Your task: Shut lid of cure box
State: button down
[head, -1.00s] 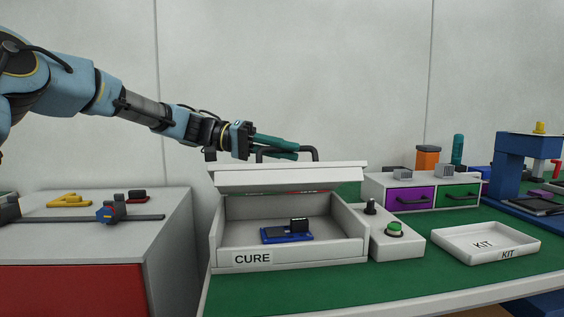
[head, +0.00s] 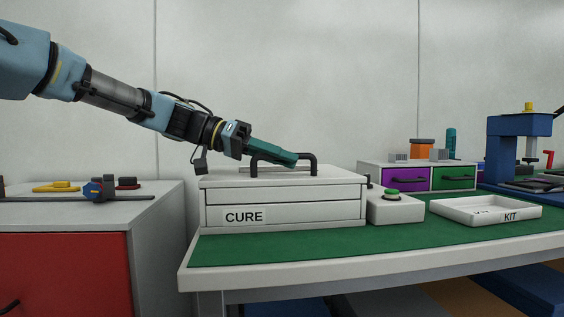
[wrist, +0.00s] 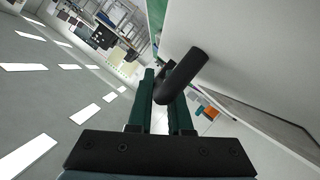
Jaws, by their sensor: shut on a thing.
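The white cure box (head: 290,212), labelled CURE, stands on the green bench top. Its lid (head: 230,181) lies flat over the box in the head view, and the inside is hidden. A black bar handle (head: 306,158) stands up from the lid. In the wrist view, the fingers are closed around the dark handle bar (wrist: 182,76). The blue item seen in the box earlier is now covered.
Right of the box are a control unit with a green button (head: 392,192), a white KIT tray (head: 487,210), a drawer unit (head: 418,177) and a blue press (head: 515,150). A red-fronted cabinet (head: 65,270) with tools on top is at left.

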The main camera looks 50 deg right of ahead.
jog(key=c, duration=0.8)
grip_release()
jog(key=shift+c, duration=0.2)
jog(key=shift+w, duration=0.1)
jog(key=p+v, duration=0.1)
jog(key=v, duration=0.9)
jog(key=shift+w+a+r+p, duration=0.2)
jog(key=shift+w+a+p, duration=0.05)
jog(key=shift+w+p, duration=0.1)
